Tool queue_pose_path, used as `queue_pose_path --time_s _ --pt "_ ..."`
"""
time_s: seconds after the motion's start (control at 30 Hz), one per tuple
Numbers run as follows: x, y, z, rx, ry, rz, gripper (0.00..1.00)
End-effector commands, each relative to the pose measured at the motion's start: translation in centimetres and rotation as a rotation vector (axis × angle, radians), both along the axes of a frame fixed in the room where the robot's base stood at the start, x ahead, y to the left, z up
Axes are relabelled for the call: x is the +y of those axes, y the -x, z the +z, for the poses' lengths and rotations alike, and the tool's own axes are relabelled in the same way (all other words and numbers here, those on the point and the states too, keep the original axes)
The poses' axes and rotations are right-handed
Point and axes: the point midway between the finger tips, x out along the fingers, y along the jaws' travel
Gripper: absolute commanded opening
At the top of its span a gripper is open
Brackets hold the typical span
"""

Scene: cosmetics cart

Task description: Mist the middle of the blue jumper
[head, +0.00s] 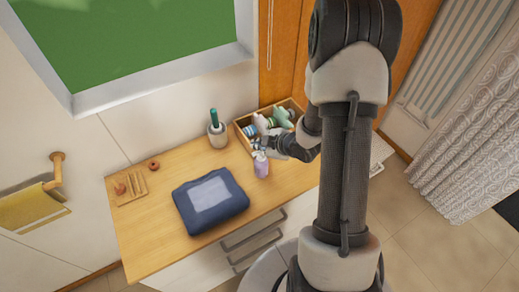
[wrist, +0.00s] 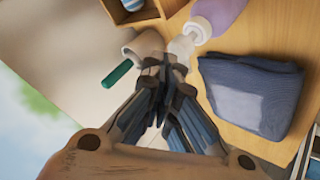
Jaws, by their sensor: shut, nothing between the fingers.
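The blue jumper (head: 185,207) lies folded on the wooden worktop, with a paler rectangular patch in its middle. It also shows at the right of the wrist view (wrist: 278,118). A lilac spray bottle (head: 261,168) with a whitish head stands upright behind the jumper, to its right. In the wrist view the bottle (wrist: 222,14) is at the top, its pale head close to my fingertips. My gripper (wrist: 165,68) is shut with nothing in it, beside the bottle's head; I cannot tell whether they touch. In the head view my gripper (head: 259,145) is small and partly blended with the bottle top.
A wooden box (head: 240,127) of several bottles stands behind the gripper. A pale cup (head: 217,138) holding a green item is left of it. A small wooden rack (head: 130,188) and a brown knob-like item (head: 153,165) lie at left. Worktop around the jumper is clear.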

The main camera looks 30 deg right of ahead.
Motion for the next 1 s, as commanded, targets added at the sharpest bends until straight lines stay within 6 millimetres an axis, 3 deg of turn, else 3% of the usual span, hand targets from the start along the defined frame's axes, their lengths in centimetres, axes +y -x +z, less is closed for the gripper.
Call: queue_pose_path --time_s 0.33,0.83,1.0 --pt "0.0 0.0 0.5 0.000 0.000 0.000 0.00" --pt "0.0 0.0 5.5 -0.002 0.000 0.001 0.00" --pt "0.0 0.0 6.1 -0.001 -0.001 0.001 0.00"
